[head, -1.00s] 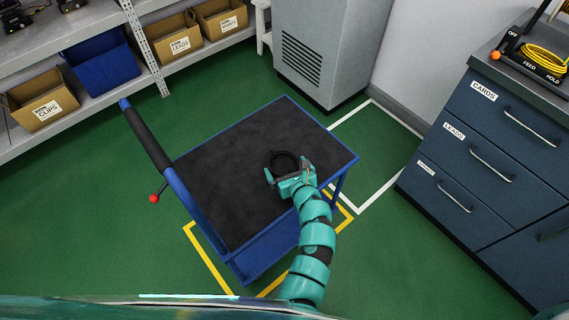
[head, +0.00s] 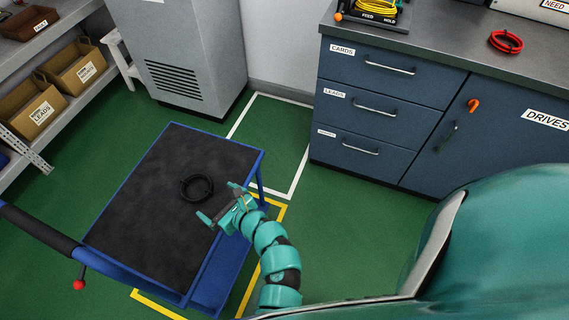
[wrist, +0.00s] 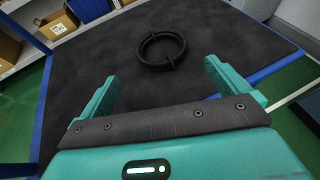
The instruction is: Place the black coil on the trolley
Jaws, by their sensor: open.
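The black coil (head: 196,181) lies flat on the dark top of the blue trolley (head: 150,224), toward its right side in the head view. It also shows in the wrist view (wrist: 144,50), lying beyond my fingertips. My gripper (head: 220,203) is open and empty, over the trolley's right edge. Its two fingers are spread wide in the wrist view (wrist: 160,78), with a gap between them and the coil. The coil touches neither finger.
A blue drawer cabinet (head: 357,120) stands at the right, with a red coil (head: 506,41) on its worktop. A grey cabinet (head: 190,50) stands behind the trolley. Shelves with bins (head: 38,105) are at the left. Green floor lies open between the trolley and the drawers.

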